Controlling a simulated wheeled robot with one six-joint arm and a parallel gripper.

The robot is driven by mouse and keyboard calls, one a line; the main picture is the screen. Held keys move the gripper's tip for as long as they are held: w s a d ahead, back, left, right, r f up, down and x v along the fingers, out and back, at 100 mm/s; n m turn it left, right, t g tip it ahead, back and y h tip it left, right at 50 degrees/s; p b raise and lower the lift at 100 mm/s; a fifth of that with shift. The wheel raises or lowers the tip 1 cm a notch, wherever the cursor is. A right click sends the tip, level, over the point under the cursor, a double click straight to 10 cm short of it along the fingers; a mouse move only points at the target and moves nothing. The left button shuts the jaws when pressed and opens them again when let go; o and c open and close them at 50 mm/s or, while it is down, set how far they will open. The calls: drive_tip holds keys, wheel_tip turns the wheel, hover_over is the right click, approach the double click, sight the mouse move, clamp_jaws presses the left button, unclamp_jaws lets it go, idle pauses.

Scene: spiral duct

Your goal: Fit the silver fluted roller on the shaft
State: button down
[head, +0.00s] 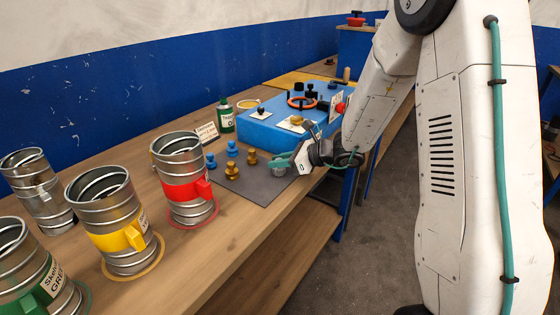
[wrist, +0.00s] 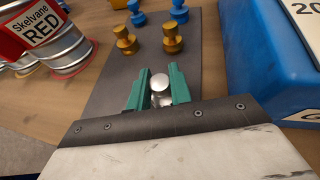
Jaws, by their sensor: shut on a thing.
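My gripper (head: 280,162) is low over the dark grey mat (head: 252,185), in front of the blue box. In the wrist view its two teal fingers (wrist: 157,90) are closed around a small silver piece with a round, shiny top (wrist: 159,82), which I take to be the silver roller. Its fluting is too small to make out, and its lower part is partly hidden by the fingers. I cannot tell whether it touches the mat. Several fittings stand on the blue box (head: 262,132), but I cannot tell which one is the shaft.
Two blue pieces (wrist: 179,12) and two brass pieces (wrist: 172,38) stand on the mat beyond my gripper. Large metal ducts, including the red-banded one (head: 183,192), stand left. A green bottle (head: 226,120) stands behind. An orange ring (head: 302,101) tops the box.

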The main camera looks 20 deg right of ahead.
drive_tip(key=shift+f, duration=0.15)
drive_tip(key=c, duration=1.3)
unclamp_jaws()
